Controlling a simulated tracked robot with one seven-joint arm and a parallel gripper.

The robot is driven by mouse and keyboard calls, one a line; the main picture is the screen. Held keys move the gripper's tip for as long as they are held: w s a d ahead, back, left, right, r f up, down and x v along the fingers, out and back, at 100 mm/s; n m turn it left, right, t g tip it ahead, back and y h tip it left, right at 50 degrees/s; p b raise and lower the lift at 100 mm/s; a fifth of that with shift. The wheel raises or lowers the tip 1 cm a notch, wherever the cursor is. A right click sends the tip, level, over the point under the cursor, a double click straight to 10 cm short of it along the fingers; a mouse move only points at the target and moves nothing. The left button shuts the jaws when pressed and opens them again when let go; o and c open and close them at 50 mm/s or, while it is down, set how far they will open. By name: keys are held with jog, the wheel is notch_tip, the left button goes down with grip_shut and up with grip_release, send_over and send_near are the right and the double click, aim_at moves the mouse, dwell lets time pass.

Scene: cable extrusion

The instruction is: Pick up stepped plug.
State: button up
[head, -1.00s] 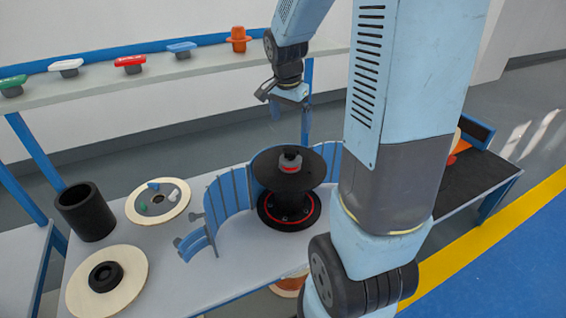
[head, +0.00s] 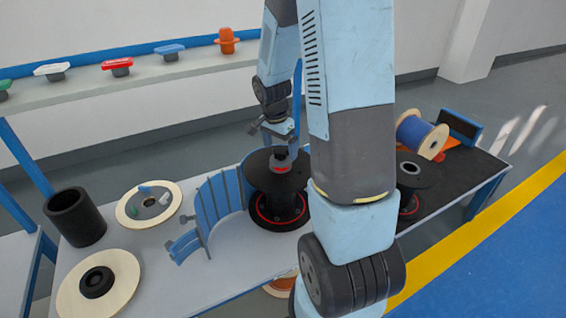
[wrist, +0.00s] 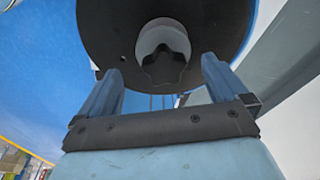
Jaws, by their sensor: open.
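The stepped plug (head: 281,162), grey on top with a red band, stands upright on the centre of the black reel (head: 262,181). In the wrist view the plug (wrist: 163,40) is pale with a dark lobed knob, in front of the black disc (wrist: 110,28). My gripper (head: 273,131) is just above the plug, pointing down. In the wrist view its two blue fingers (wrist: 161,68) are apart, one to each side of the knob in the picture. The gap between them is empty, and I see no contact. My arm hides part of the reel's right side.
A curved blue guard (head: 222,203) stands left of the reel. A black cup (head: 75,215) and wooden discs (head: 118,275) lie farther left. A shelf (head: 150,75) with coloured plugs runs behind.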

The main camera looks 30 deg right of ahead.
aim_at(280, 151)
jog(key=shift+w+d+f, duration=0.1)
jog(key=shift+w+f, duration=0.05)
jog(key=shift+f, duration=0.7)
jog(key=shift+w+d+f, duration=0.1)
jog(key=shift+d+f, duration=0.05)
jog(key=shift+f, duration=0.75)
jog(key=shift+w+d+f, duration=0.1)
jog(key=shift+w+f, duration=0.05)
jog(key=shift+f, duration=0.7)
jog(key=shift+r, duration=0.1)
jog(key=c, duration=1.1)
